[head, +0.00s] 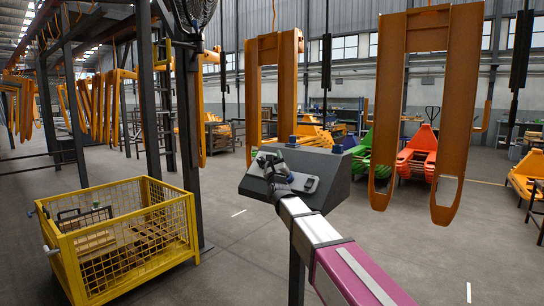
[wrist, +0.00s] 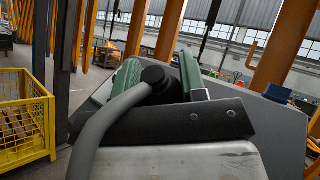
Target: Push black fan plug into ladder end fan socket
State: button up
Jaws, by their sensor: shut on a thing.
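My gripper (head: 267,161) is over the sloped top of a dark grey console (head: 330,168) in the head view. In the wrist view my gripper's green fingers (wrist: 160,77) are shut on the black fan plug (wrist: 157,80), which has a round end. A thick grey cable (wrist: 92,138) runs from the plug down to the lower left. I cannot make out the ladder end fan socket, nor whether the plug touches anything.
A small dark device (head: 311,184) lies on the console, right of my gripper. A yellow mesh crate (head: 122,237) stands at left. Orange frames (head: 428,28) hang at right and behind the console. Open grey floor (head: 225,255) lies between crate and console.

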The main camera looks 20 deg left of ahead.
jog(key=shift+w+d+f, duration=0.2)
jog(key=shift+w+f, duration=0.25)
jog(key=shift+w+d+f, duration=0.15)
jog(key=shift+w+f, duration=0.25)
jog(key=shift+f, duration=0.05)
jog(key=shift+w+d+f, duration=0.3)
jog(key=shift+w+f, duration=0.4)
jog(key=shift+f, duration=0.05)
jog(key=shift+w+d+f, duration=0.25)
jog(key=shift+w+f, duration=0.4)
jog(key=shift+f, duration=0.05)
dwell(1.6)
jog(key=o, duration=1)
jog(key=shift+s+f, duration=0.1)
jog(key=v, duration=1)
jog(key=shift+s+d+f, duration=0.1)
jog(key=shift+s+f, duration=0.05)
jog(key=shift+s, duration=0.1)
